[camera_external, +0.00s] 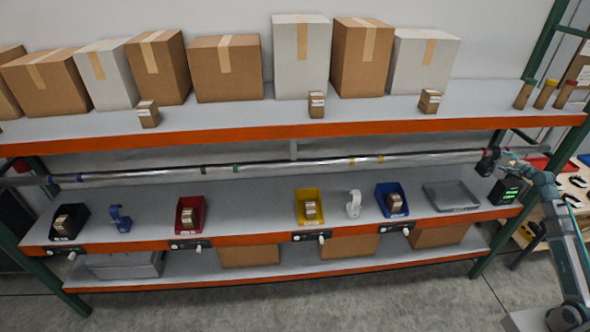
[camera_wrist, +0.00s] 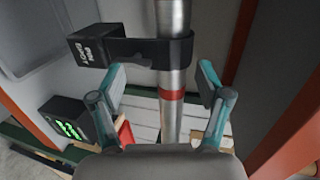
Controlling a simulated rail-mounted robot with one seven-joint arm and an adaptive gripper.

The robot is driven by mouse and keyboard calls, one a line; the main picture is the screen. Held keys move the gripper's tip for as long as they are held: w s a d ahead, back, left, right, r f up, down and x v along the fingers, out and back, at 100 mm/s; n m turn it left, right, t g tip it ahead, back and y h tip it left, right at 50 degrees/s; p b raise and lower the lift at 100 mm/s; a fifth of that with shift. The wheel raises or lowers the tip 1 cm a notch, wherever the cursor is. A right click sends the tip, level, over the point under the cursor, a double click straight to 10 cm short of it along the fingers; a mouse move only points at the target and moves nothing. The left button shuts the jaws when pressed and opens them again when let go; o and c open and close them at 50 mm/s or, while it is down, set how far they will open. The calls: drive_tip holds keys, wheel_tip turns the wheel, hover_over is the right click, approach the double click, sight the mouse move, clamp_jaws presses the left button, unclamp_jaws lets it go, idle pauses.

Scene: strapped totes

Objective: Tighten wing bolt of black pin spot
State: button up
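The black pin spot (camera_wrist: 88,46) is a small black box with white lettering, at the upper left of the wrist view. Its black clamp band (camera_wrist: 150,51) passes around the metal pipe (camera_wrist: 173,85). In the external view the pin spot (camera_external: 486,163) hangs near the right end of the pipe (camera_external: 270,168). I cannot make out a wing bolt on it. My gripper (camera_wrist: 160,88) is open and empty, with one teal finger on each side of the pipe in the wrist view, near the clamp. It also shows in the external view (camera_external: 497,155) beside the pin spot.
A black box with a green display (camera_external: 507,190) stands on the shelf below; it also shows in the wrist view (camera_wrist: 67,122). A grey tray (camera_external: 451,196) and several coloured bins line the middle shelf. An orange shelf beam (camera_external: 270,132) runs above the pipe.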

drive_tip(key=s+f, duration=0.1)
drive_tip(key=s, duration=0.9)
drive_tip(key=shift+s+d+f+b, duration=0.15)
drive_tip(key=shift+s+d+b, duration=0.2)
drive_tip(key=shift+d+b, duration=0.05)
idle(0.6)
idle(0.3)
idle(0.4)
